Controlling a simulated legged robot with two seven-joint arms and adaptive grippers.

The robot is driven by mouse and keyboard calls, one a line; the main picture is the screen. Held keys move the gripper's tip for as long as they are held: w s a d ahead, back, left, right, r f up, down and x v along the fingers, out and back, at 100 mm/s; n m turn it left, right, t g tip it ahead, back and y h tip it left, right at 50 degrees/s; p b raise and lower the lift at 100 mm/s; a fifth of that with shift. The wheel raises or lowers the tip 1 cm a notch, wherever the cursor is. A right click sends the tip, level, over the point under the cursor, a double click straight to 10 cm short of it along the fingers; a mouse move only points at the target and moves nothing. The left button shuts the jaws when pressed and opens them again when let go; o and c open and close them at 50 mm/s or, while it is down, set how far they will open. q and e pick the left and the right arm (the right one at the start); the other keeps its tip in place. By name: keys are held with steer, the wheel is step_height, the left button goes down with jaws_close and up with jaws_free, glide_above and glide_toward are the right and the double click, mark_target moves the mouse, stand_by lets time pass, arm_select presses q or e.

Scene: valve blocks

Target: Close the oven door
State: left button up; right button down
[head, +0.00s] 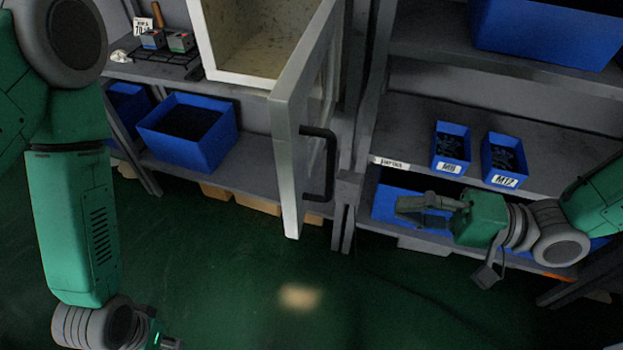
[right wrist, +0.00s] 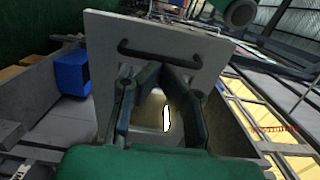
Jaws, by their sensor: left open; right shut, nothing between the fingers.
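The oven (head: 245,45) is a pale box on the left shelf, and its front stands open. Its light grey door (head: 292,125) is swung out toward me, with a dark bar handle (head: 329,165) on its outer face. In the right wrist view the door (right wrist: 110,60) stands ahead of the fingers, with the handle (right wrist: 175,50) near its top. My right gripper (head: 398,206) is right of the door, apart from the handle, with its fingers shut and empty. My left gripper (head: 175,344) is low at the left, mostly cut off by the bottom edge, well away from the door.
Blue bins (head: 190,132) sit on the shelf below the oven. Two small labelled blue bins (head: 451,148) stand on the right rack, above a low blue bin (head: 385,205) behind my right gripper. The green floor (head: 230,270) in front is clear.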

mark_target(296, 189)
steer(key=x, duration=0.9)
steer(key=p+x, duration=0.1)
steer(key=x, duration=0.3)
steer(key=shift+s+a+r, duration=0.15)
steer(key=shift+s+a, duration=0.05)
steer(key=shift+s, duration=0.05)
steer(key=shift+w+a, duration=0.2)
steer(key=shift+a, duration=0.15)
